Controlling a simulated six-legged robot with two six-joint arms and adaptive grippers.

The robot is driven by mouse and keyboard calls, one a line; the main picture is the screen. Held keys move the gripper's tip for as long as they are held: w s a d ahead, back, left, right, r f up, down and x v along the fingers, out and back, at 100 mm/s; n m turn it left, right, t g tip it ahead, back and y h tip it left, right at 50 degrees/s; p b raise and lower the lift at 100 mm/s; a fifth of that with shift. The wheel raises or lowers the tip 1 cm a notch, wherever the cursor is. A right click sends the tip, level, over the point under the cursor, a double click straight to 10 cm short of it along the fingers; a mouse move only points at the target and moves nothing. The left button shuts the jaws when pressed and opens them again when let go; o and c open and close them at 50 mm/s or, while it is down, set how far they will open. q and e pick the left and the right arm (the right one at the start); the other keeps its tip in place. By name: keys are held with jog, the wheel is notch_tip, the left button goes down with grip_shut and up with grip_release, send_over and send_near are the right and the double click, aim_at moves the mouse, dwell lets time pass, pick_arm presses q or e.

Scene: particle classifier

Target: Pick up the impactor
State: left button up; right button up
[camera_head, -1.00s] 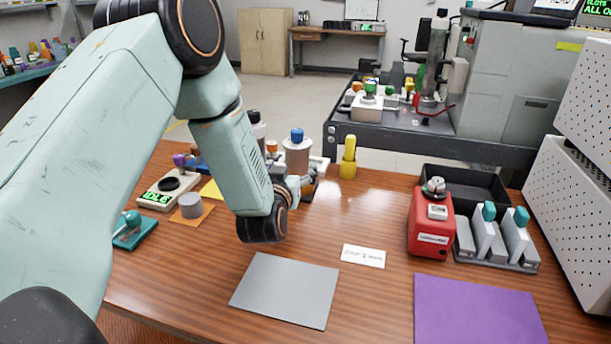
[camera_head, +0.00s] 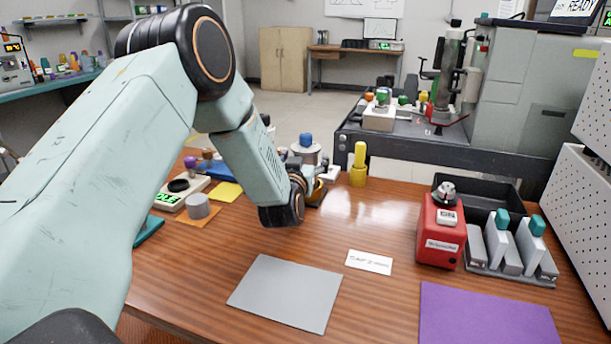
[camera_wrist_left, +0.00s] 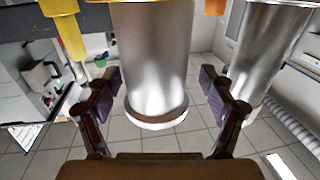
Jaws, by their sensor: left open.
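In the left wrist view a shiny metal cylinder (camera_wrist_left: 155,50) with a pale rim stands between the two fingers of my left gripper (camera_wrist_left: 159,82). The fingers are open, one on each side, with gaps to the cylinder. A second metal cylinder (camera_wrist_left: 268,45) is to the right. In the head view my left gripper (camera_head: 318,188) is mostly hidden behind my wrist, at the back of the wooden table. A blue-capped vessel (camera_head: 306,141) is just behind it. I cannot tell for certain which object is the impactor. My right gripper is out of view.
A yellow bottle (camera_head: 359,165) stands right of the gripper. A grey mat (camera_head: 286,293), a white label card (camera_head: 369,262), a purple mat (camera_head: 485,315) and a red device (camera_head: 440,232) are nearer. A dark cart (camera_head: 440,145) is behind.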

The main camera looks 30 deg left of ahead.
pick_arm(q)
jog(key=shift+w, duration=0.25)
jog(key=shift+d+r, duration=0.2)
jog(key=shift+d, duration=0.05)
jog(key=shift+a+f, duration=0.15)
jog(key=shift+a, duration=0.05)
jog(key=c, duration=0.4)
jog(key=shift+d, duration=0.15)
jog(key=c, duration=0.4)
grip_shut()
jog(key=shift+r, duration=0.2)
